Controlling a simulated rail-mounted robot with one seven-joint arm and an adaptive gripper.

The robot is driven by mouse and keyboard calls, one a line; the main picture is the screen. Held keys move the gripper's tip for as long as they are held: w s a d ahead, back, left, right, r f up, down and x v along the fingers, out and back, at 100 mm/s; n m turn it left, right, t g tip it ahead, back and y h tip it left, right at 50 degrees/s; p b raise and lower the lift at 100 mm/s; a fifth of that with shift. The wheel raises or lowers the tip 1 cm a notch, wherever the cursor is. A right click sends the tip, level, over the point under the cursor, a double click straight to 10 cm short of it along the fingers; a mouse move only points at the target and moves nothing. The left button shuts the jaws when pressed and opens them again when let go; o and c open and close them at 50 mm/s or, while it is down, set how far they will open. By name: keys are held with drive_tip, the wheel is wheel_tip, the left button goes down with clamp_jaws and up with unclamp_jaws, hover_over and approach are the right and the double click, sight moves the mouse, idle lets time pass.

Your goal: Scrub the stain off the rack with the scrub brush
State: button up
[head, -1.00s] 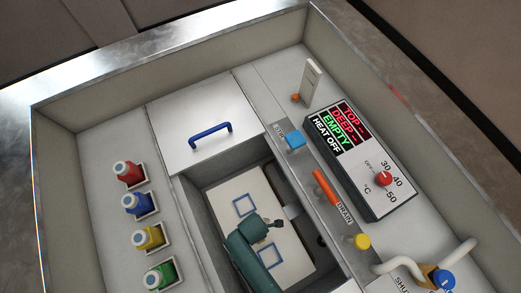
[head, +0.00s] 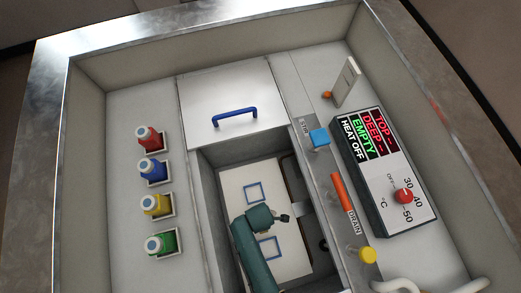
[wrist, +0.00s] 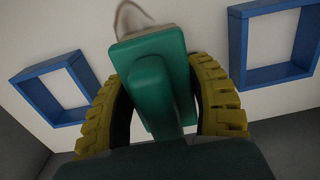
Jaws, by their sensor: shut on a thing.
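My gripper (wrist: 160,80) has yellow ridged fingers and is shut on the green scrub brush (wrist: 150,50) in the wrist view. In the head view, my teal arm reaches down into the basin and hides the brush and fingers. The rack appears as a pale flat panel (head: 235,187) in the basin, with two blue square frames on it. In the wrist view the brush is over this panel (wrist: 195,17), between the frames. A brownish curved mark (wrist: 130,15), apparently the stain, shows just past the brush, which partly hides it. Contact between brush and panel cannot be told.
Basin walls (head: 208,190) closely surround my arm. A white lid with a blue handle (head: 235,117) lies behind the opening. Several coloured bottles (head: 150,170) stand at left.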

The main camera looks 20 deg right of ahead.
drive_tip(key=shift+w+a+f, duration=0.1)
drive_tip(key=shift+w+a, duration=0.05)
drive_tip(key=shift+a, duration=1.3)
drive_tip(key=shift+f, duration=0.4)
drive_tip(key=shift+w, duration=0.15)
